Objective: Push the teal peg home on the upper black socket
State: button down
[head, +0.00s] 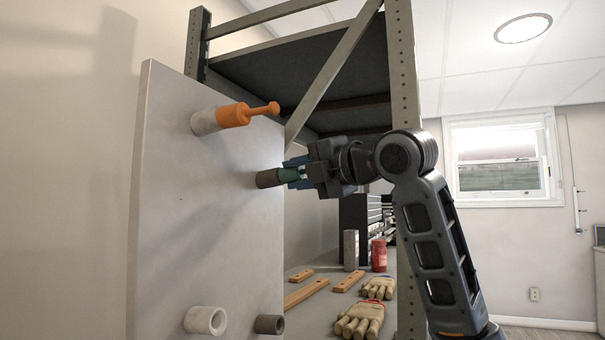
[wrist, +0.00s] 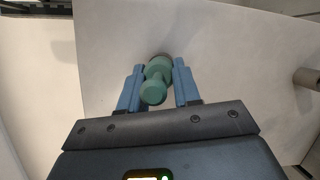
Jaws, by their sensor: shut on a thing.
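The upper black socket (head: 266,179) sticks out from the pale upright board and looks dark grey-brown. The teal peg (head: 286,176) is at its open end, in line with it; how deep it sits is hard to tell. In the wrist view the teal peg (wrist: 154,88) points its rounded knob toward the camera, with its wider body behind. The socket (wrist: 160,57) is mostly hidden behind the peg. My gripper (head: 297,173) is shut on the peg; its blue fingers flank the peg in the wrist view (wrist: 158,85).
The pale board (head: 165,220) also bears a white socket (head: 204,121) with an orange peg (head: 245,114), an empty white socket (head: 205,320) and a lower dark socket (head: 269,324). A rack post (head: 402,90) stands close behind my arm. Gloves (head: 360,318) lie on the shelf.

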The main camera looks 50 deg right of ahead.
jog(key=shift+w, duration=0.15)
jog(key=c, duration=0.7)
grip_release()
jog(key=shift+a, duration=0.1)
jog(key=shift+s+r+b, duration=0.1)
jog(key=shift+s+b, duration=0.45)
jog(key=shift+s, duration=3.3)
